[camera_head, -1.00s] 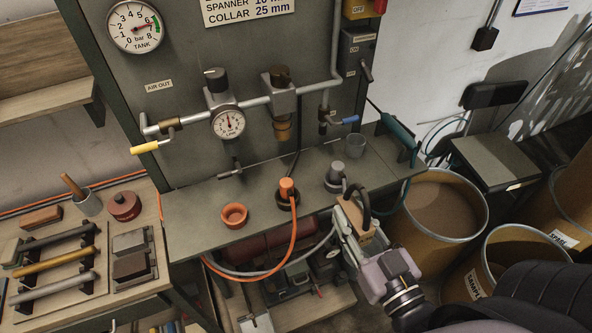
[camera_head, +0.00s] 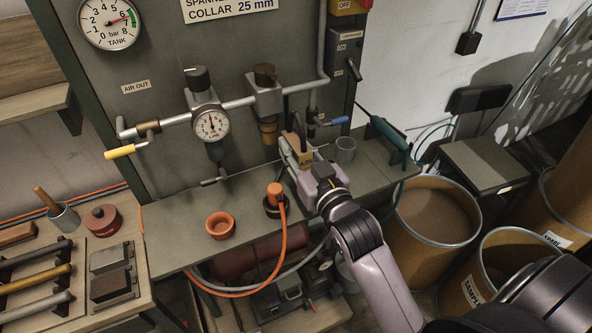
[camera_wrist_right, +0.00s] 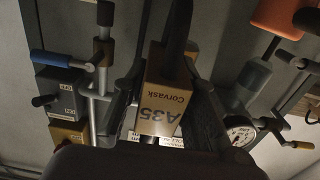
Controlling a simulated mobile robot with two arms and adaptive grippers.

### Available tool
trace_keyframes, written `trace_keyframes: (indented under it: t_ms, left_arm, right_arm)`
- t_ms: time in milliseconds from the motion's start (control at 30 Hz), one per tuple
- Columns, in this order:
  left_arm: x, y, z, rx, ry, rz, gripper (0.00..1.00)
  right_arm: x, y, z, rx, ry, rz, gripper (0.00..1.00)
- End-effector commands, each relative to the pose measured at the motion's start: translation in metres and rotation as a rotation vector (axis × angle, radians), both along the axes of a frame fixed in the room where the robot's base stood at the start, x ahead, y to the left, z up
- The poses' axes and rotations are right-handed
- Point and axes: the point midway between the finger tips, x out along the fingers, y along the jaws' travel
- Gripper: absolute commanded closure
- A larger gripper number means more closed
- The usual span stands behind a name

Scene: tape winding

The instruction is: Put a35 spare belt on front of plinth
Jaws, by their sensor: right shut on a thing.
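The A35 spare belt is a black loop in a tan card sleeve (camera_head: 297,151). In the right wrist view the sleeve (camera_wrist_right: 165,92) reads "A35 Corvask" and the black band (camera_wrist_right: 179,28) extends from it. My right gripper (camera_head: 303,165) is shut on the sleeve and holds it over the grey shelf, in front of the panel. The gripper hides part of the belt and the shelf behind it. A low wooden base (camera_head: 325,317) under the shelf may be the plinth, but I cannot tell for sure. My left gripper is out of view.
On the grey shelf (camera_head: 170,240) stand an orange bowl (camera_head: 220,226), an orange-capped fitting (camera_head: 275,194) with a hose and a grey cup (camera_head: 345,149). A gauge (camera_head: 211,124) and pipes are close behind the belt. Cardboard drums (camera_head: 435,214) stand at right.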

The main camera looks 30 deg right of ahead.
Motion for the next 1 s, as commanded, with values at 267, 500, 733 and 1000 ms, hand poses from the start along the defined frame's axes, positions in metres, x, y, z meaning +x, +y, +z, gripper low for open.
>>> trace_keyframes:
  t_ms: [267, 500, 733, 1000]
  left_arm:
    - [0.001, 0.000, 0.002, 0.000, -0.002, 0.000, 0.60]
    - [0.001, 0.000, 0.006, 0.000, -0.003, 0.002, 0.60]
    - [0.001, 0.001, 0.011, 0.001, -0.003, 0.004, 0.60]
    - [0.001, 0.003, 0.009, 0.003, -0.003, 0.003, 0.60]
  right_arm:
    - [-0.002, 0.000, -0.032, 0.000, 0.002, 0.000, 1.00]
    - [-0.003, 0.000, -0.066, 0.001, 0.005, 0.000, 1.00]
    - [0.001, 0.000, -0.070, 0.001, -0.001, 0.001, 1.00]
    - [0.001, 0.000, -0.074, 0.001, 0.001, 0.001, 0.73]
